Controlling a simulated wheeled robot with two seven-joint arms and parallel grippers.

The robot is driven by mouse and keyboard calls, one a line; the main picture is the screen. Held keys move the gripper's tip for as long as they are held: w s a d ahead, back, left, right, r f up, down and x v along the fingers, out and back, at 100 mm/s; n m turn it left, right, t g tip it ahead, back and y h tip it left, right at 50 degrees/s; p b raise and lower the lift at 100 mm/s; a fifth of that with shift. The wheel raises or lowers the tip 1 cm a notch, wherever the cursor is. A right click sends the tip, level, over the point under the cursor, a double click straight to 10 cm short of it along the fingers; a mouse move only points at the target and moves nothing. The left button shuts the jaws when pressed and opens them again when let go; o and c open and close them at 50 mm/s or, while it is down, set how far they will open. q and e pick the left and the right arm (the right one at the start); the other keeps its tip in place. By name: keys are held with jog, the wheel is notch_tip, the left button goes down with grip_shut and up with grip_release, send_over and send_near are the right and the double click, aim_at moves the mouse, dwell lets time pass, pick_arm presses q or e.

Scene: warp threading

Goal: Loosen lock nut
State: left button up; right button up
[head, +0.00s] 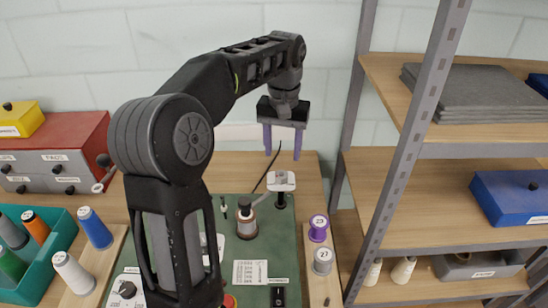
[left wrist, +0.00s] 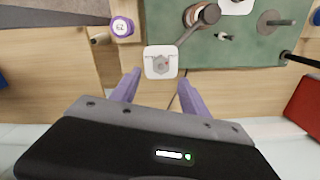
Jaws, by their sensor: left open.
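A small white square plate (head: 281,181) stands at the back edge of the green board (head: 218,240), on a dark post. The left wrist view shows a grey hexagonal shape, looking like the lock nut (left wrist: 161,64), in the middle of this white plate (left wrist: 149,70). I cannot tell whether it is a solid nut or a printed mark. My left gripper (head: 283,153) points down just above and behind the plate, with its two purple fingers apart and nothing between them. In the left wrist view the fingertips (left wrist: 159,78) reach toward the plate. My right gripper is not in view.
Purple (head: 318,228) and grey (head: 323,261) spools stand at right on a wooden strip. A metal shelf (head: 405,150) rises at right. A red drawer box (head: 55,150) and teal spool bin (head: 37,270) are at left.

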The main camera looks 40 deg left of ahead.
aim_at(281, 174)
pick_arm(q)
jog(key=shift+a, duration=0.25)
jog(key=shift+d, duration=0.1)
jog(key=shift+f, duration=3.9)
jog(key=shift+c, duration=0.5)
grip_shut()
